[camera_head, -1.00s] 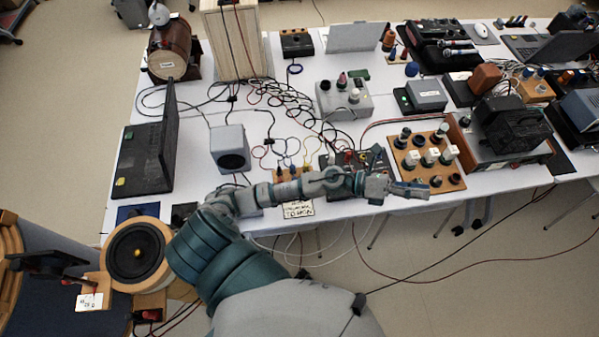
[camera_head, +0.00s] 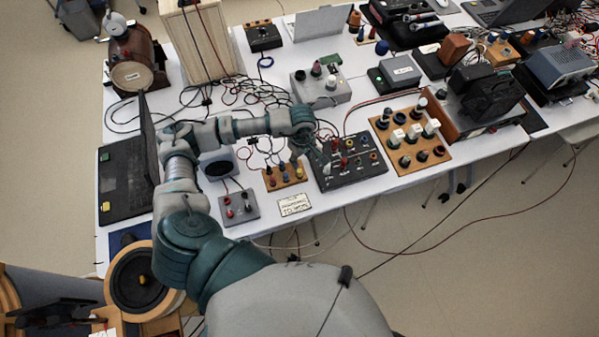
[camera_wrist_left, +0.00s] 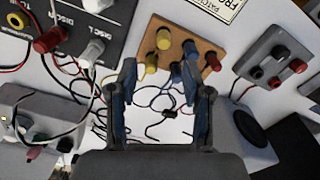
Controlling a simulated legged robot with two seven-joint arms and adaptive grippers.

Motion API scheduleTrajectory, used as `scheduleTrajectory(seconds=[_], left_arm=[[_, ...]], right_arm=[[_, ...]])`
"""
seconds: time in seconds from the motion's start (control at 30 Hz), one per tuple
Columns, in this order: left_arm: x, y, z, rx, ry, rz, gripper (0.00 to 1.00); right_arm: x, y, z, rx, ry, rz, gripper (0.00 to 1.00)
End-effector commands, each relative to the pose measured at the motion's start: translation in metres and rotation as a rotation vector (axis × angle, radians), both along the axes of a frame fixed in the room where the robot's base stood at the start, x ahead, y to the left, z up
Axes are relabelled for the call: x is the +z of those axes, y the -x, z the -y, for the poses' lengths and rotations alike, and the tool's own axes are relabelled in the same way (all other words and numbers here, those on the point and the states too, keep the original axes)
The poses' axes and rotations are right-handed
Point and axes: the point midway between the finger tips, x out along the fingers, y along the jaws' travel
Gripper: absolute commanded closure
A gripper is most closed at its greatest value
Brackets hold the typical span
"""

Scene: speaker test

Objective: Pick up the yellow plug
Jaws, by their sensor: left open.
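The wooden plug board (camera_head: 285,183) lies near the table's front edge, with several coloured plugs on it. In the left wrist view the board (camera_wrist_left: 205,50) is at the top middle. It bears a yellow plug (camera_wrist_left: 163,39), a second yellow one (camera_wrist_left: 151,62) close by, blue plugs (camera_wrist_left: 188,52) and a red plug (camera_wrist_left: 212,61). My left gripper (camera_wrist_left: 161,88) is open, its fingers pointing at the board, with nothing visibly held between them. In the head view the left gripper (camera_head: 322,152) is small and partly lost against the black panel. My right gripper is not shown.
A black panel (camera_head: 350,175) with knobs and plugs stands right of the board. A grey socket box (camera_head: 238,208) stands left of it. A paper label (camera_head: 294,205) lies in front. Loose cables (camera_head: 240,92) spread behind. A grey speaker (camera_wrist_left: 252,130) shows in the wrist view.

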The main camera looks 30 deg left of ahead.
Motion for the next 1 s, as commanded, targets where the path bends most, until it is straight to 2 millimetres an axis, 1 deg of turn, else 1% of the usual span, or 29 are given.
scheduleTrajectory(seconds=[0.03, 0.13, 0.2, 0.37, 0.53, 0.63, 0.77, 0.97, 1.0], left_arm=[[-0.012, 0.001, -0.001, 0.001, 0.001, -0.006, 0.51], [-0.030, 0.001, -0.002, 0.002, 0.003, -0.004, 0.51], [-0.038, 0.000, -0.001, 0.002, 0.003, -0.001, 0.51], [-0.049, 0.001, -0.001, 0.001, 0.004, -0.002, 0.51], [-0.073, 0.005, -0.002, 0.002, 0.003, -0.004, 0.51], [-0.088, 0.005, -0.001, 0.002, 0.003, -0.003, 0.51], [-0.096, 0.004, -0.001, 0.000, 0.003, 0.000, 0.51], [-0.097, 0.004, -0.003, 0.001, 0.004, 0.000, 0.51], [-0.097, 0.004, -0.003, 0.001, 0.004, 0.000, 0.61]], right_arm=[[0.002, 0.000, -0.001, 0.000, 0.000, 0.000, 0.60], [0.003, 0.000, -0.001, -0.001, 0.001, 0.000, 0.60], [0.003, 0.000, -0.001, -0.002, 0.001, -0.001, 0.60], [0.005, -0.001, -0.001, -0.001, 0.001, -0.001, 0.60], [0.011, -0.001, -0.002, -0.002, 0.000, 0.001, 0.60], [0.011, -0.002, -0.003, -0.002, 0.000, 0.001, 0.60], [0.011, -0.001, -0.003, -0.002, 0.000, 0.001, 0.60], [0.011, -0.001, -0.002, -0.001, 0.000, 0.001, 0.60], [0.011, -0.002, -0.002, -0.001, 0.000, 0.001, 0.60]])
